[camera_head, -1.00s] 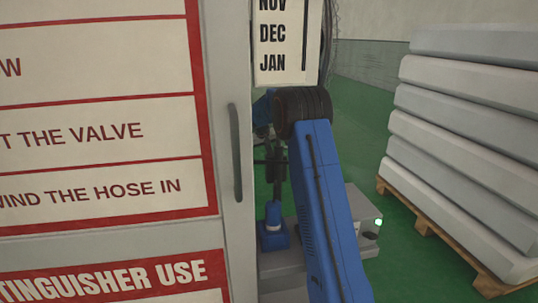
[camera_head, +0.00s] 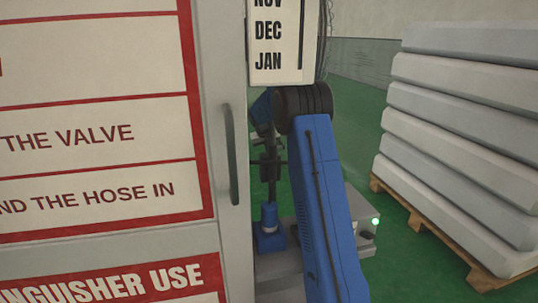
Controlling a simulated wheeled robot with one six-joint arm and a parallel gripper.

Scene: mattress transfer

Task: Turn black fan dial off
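No black fan and no dial that I can identify show in the head view. My blue arm rises from the bottom of the picture to a dark ribbed joint right of a grey cabinet door. Beyond that joint are dark, thin parts that may be my gripper (camera_head: 270,165). They are partly hidden and too small to show separate fingertips, and I see nothing held there.
The grey cabinet door with a handle (camera_head: 231,155) and red-and-white signs (camera_head: 100,160) fills the left. A calendar (camera_head: 282,40) hangs above my arm. Pale mattresses (camera_head: 455,130) lie stacked on a wooden pallet (camera_head: 425,222) at right. Green floor (camera_head: 395,255) is free between.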

